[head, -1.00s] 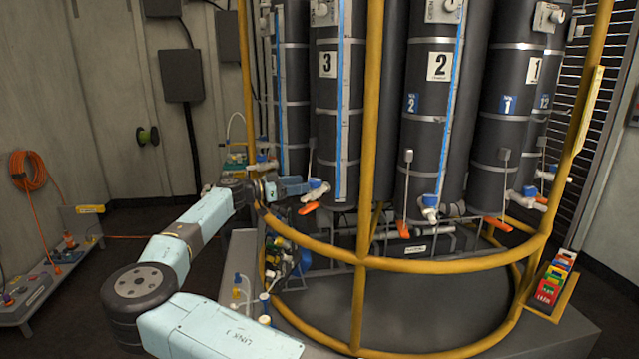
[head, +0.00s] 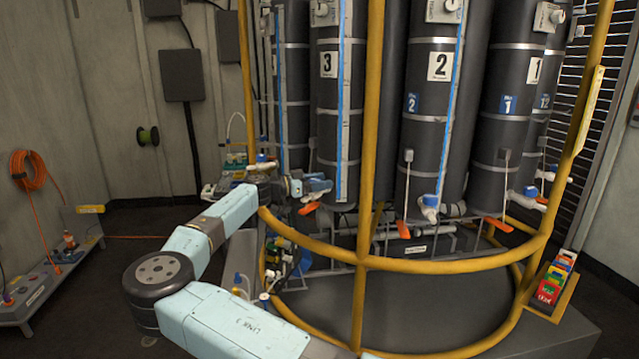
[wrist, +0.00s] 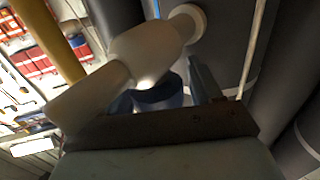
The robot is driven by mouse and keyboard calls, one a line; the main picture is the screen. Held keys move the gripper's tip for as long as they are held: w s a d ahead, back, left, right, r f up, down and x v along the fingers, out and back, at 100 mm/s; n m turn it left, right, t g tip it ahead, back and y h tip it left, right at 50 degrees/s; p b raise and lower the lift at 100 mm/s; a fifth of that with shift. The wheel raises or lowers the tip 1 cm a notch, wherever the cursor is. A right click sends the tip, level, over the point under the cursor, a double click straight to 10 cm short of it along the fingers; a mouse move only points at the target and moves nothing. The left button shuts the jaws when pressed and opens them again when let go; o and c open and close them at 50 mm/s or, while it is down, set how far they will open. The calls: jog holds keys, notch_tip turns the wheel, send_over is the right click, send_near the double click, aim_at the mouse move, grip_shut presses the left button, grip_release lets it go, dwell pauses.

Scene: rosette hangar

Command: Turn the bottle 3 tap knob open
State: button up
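Bottle 3 (head: 328,115) is the dark cylinder with the "3" label, left of bottle 2 in the head view. Its white tap (wrist: 150,55) crosses the upper left of the wrist view, with the blue knob (wrist: 160,97) under it. My gripper (head: 326,186) is at this tap in the head view and hides most of the knob. In the wrist view my gripper (wrist: 165,92) has its fingers on either side of the knob, apart. The right finger is clear; the left is mostly behind the tap. Contact with the knob cannot be seen.
A yellow rail (head: 440,266) curves in front of the bottles, with an upright yellow post (head: 369,130). My arm reaches past its left side. An orange lever (head: 309,208) hangs below the tap. Bottle 2's tap (head: 430,208) is to the right.

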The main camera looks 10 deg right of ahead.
jog(key=c, duration=0.7)
jog(key=shift+a, duration=0.1)
jog(key=shift+c, duration=0.4)
